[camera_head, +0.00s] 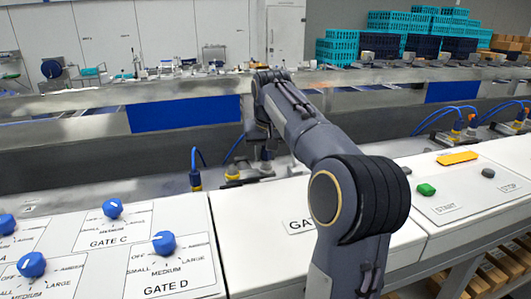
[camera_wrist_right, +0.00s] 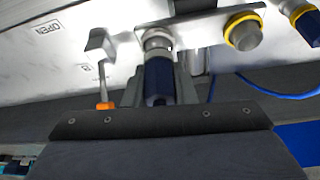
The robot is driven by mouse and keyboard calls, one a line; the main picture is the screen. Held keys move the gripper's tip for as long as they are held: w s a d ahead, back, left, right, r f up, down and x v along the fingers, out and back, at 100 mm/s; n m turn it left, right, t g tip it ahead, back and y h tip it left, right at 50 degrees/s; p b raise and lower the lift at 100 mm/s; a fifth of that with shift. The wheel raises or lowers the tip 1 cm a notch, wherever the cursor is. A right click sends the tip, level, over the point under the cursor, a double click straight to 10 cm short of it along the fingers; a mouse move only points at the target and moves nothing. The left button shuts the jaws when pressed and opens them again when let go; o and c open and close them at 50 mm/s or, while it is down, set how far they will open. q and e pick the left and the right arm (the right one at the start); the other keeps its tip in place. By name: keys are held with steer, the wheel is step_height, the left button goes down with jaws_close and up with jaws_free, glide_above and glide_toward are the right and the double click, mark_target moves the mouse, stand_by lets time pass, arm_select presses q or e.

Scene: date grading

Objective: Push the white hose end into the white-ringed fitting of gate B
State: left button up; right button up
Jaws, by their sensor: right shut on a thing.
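The white-ringed fitting (camera_wrist_right: 157,35) of gate B sits on a metal bracket at the top middle of the right wrist view, near a "B" mark. The hose end (camera_wrist_right: 157,82), a dark blue body with a pale collar, stands in line below it and meets it; I cannot tell how deep it sits. My right gripper (camera_wrist_right: 158,92) is shut on the hose end, one finger on each side. In the head view my right gripper (camera_head: 262,150) is at the machine behind the panel, mostly hidden by my own arm. My left gripper is not in view.
A yellow-ringed fitting (camera_wrist_right: 243,32) is right of the white one. A lever with an orange tip (camera_wrist_right: 104,105) hangs close left. A blue hose (camera_wrist_right: 275,92) runs at right. The control panel (camera_head: 238,240) with blue knobs (camera_head: 164,243) lies in front.

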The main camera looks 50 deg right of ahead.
steer(key=shift+c, duration=0.3)
steer(key=o, duration=1.1)
step_height(320, 180, up, 3)
steer(key=p, duration=0.3)
steer(key=shift+r, duration=3.5)
steer(key=shift+s, duration=0.1)
